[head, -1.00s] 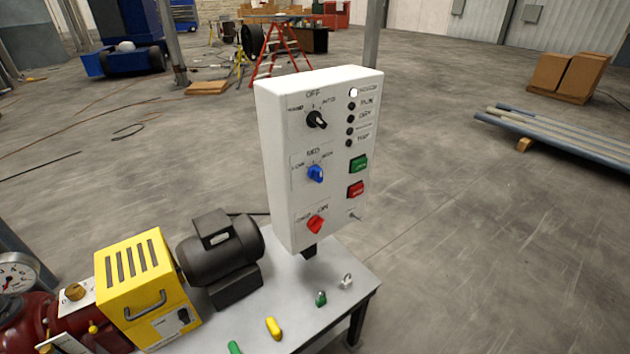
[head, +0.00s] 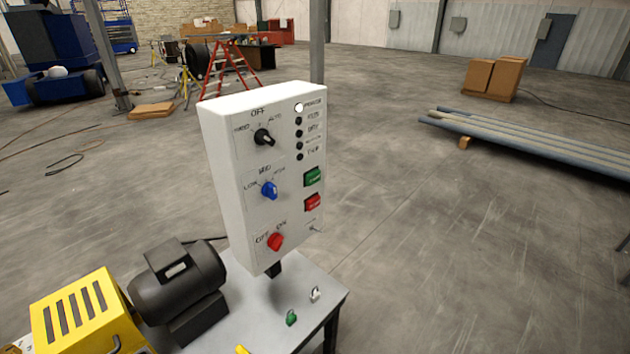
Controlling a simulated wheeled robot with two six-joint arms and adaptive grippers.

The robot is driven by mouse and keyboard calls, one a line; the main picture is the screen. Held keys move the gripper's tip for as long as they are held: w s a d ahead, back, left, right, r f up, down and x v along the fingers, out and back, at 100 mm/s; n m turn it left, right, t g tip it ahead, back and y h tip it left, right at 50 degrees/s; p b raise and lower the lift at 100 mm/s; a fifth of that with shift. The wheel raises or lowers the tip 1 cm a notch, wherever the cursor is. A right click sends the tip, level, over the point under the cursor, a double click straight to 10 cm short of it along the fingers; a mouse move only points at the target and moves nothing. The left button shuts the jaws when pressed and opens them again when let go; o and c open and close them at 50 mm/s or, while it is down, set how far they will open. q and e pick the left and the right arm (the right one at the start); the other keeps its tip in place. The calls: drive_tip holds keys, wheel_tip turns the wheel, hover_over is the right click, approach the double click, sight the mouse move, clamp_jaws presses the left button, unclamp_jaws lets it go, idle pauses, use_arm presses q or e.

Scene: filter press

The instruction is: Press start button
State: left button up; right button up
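A white control box (head: 225,150) stands upright above the table. A green push button (head: 312,177) is on the right side of its face, with a red push button (head: 312,203) just below it. The lettering on both buttons is too small to read. A black knob (head: 263,138), a blue knob (head: 269,190) and a red knob (head: 276,241) sit in a column on the left of the face. Several small lamps run down the upper right, and the top one (head: 299,108) is lit white. Neither of my grippers is in view.
The grey table (head: 250,318) carries a black motor (head: 178,285), a yellow housing (head: 80,315) and small green (head: 291,317) and white (head: 314,295) parts. Pipes (head: 530,142) lie on the floor at right. The floor right of the table is open.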

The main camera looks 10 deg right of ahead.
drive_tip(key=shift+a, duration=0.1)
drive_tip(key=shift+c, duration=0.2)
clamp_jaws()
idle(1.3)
